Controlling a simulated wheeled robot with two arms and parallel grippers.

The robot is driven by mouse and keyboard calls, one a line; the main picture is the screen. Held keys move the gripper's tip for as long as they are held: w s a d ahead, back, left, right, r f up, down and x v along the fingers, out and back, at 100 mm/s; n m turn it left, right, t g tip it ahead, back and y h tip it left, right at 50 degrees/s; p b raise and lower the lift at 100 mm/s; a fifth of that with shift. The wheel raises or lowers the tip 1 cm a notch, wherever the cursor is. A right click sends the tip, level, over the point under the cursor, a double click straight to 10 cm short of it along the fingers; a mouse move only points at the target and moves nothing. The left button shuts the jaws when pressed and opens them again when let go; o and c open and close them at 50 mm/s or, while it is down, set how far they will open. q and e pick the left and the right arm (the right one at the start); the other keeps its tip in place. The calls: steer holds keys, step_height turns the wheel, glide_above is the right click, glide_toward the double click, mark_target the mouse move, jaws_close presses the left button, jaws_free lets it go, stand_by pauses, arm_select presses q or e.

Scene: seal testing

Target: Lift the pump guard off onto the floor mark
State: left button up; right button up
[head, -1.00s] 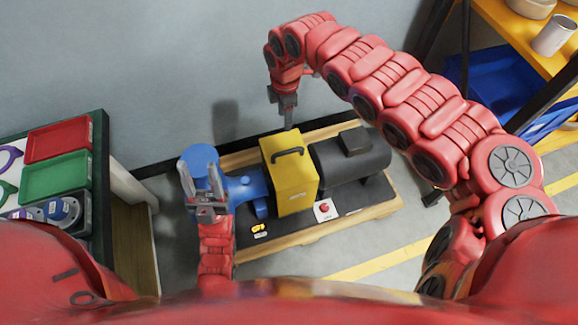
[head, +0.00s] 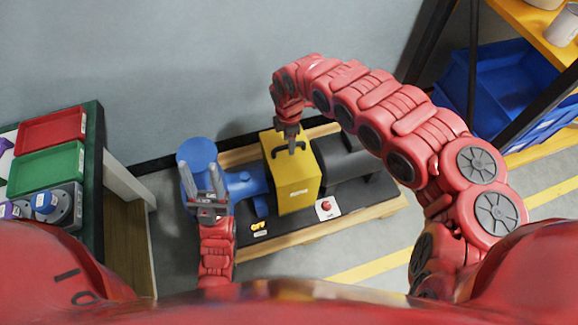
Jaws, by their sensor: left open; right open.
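The pump guard (head: 294,187) is a yellow box with a dark handle (head: 287,152) on top. It stands on the skid between the blue pump (head: 242,185) and the dark motor (head: 350,165). My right gripper (head: 291,150) is open at the handle, its fingers pointing down; whether the handle lies between them is hard to tell. My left gripper (head: 203,183) is open and empty, in front of the blue pump in the picture. A yellow line (head: 375,264) runs along the floor in front of the skid.
The wooden-edged skid (head: 300,241) carries a red button (head: 326,206) on a white plate. At left a bench holds red (head: 52,128) and green (head: 47,168) trays. At right a rack holds blue bins (head: 495,85). The floor in front of the skid looks clear.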

step_height(320, 180, down, 3)
steer(key=shift+r+b, duration=0.1)
steer(key=shift+b, duration=0.2)
jaws_close()
stand_by(1.1)
